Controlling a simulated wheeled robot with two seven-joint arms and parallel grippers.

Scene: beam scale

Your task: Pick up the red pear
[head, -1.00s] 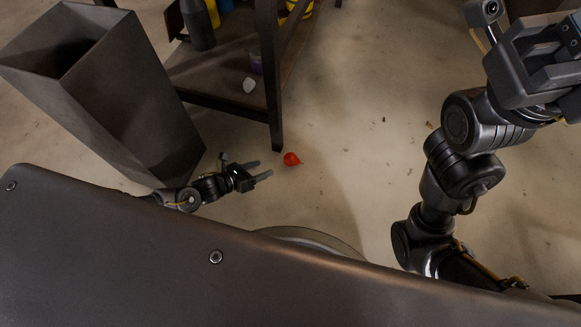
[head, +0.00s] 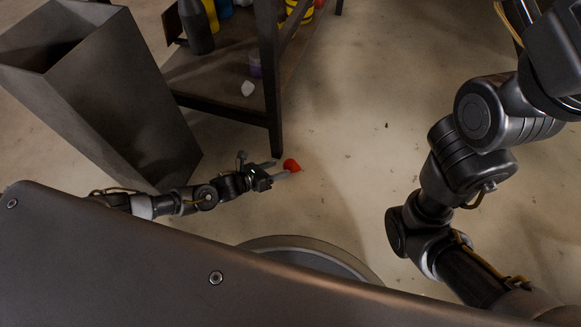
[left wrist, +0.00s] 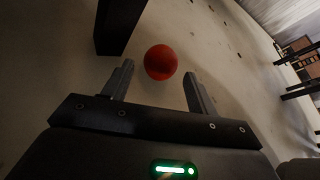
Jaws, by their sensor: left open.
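The red pear (head: 291,165) lies on the floor near the foot of a dark shelf leg. My left gripper (head: 281,169) is open, low over the floor, with its fingertips pointing right at the pear. In the left wrist view the pear (left wrist: 160,62) shows just beyond and between the two open fingers (left wrist: 158,82), with nothing held. I cannot tell whether a fingertip touches it. My right arm is at the right of the head view, but its gripper is out of the picture.
The floor right of the pear is clear.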

